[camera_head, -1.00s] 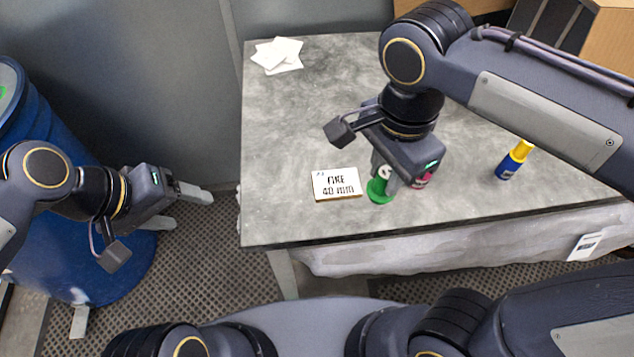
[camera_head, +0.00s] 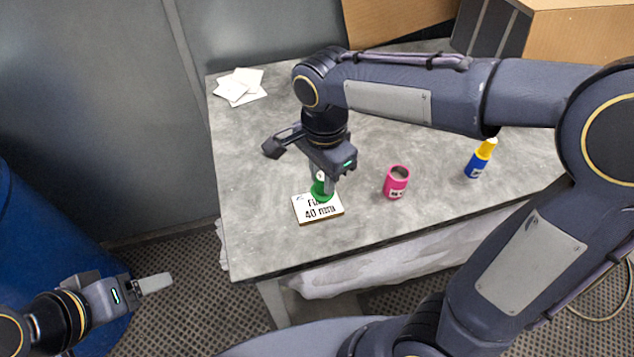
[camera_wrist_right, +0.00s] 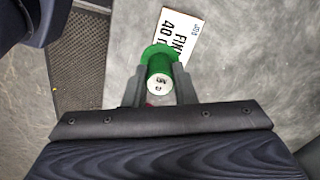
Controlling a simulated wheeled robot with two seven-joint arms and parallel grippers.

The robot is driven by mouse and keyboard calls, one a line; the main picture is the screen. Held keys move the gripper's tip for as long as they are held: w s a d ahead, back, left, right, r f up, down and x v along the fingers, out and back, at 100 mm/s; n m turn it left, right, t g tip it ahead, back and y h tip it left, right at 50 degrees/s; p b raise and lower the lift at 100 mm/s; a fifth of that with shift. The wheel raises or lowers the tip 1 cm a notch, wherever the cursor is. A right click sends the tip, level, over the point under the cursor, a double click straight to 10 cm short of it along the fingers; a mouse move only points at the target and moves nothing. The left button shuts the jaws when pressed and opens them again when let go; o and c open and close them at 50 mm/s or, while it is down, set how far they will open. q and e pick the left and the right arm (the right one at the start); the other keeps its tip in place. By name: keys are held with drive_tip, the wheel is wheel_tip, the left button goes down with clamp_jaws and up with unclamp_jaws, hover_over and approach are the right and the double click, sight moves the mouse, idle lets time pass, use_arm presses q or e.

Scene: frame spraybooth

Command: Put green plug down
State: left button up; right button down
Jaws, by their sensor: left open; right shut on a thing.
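The green plug (camera_head: 321,191) is in my right gripper (camera_head: 322,188), at the white card (camera_head: 318,209) lettered "40 mm". The plug is upright and its flange overlaps the card's back edge in the head view. I cannot tell whether it touches the card. In the right wrist view the plug (camera_wrist_right: 160,72) sits between both fingers of the right gripper (camera_wrist_right: 159,85), with the card (camera_wrist_right: 178,35) beyond it. My left gripper (camera_head: 153,284) is open and empty, off the table at the lower left.
A pink cup-like cylinder (camera_head: 397,182) stands right of the plug. A blue and yellow bottle-like object (camera_head: 480,160) stands further right. White sheets (camera_head: 240,86) lie at the table's back left. The grey table (camera_head: 258,180) is bare left of the card. A blue drum (camera_head: 45,240) stands at left.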

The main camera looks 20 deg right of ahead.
sight(318, 176)
drive_tip(key=shift+w+a+f, duration=0.15)
drive_tip(key=shift+w+f, duration=0.85)
drive_tip(key=shift+f, duration=0.25)
drive_tip(key=shift+w+f, duration=0.2)
drive_tip(key=shift+f, duration=1.55)
drive_tip(key=shift+f, duration=0.15)
drive_tip(key=c, duration=1.2)
unclamp_jaws()
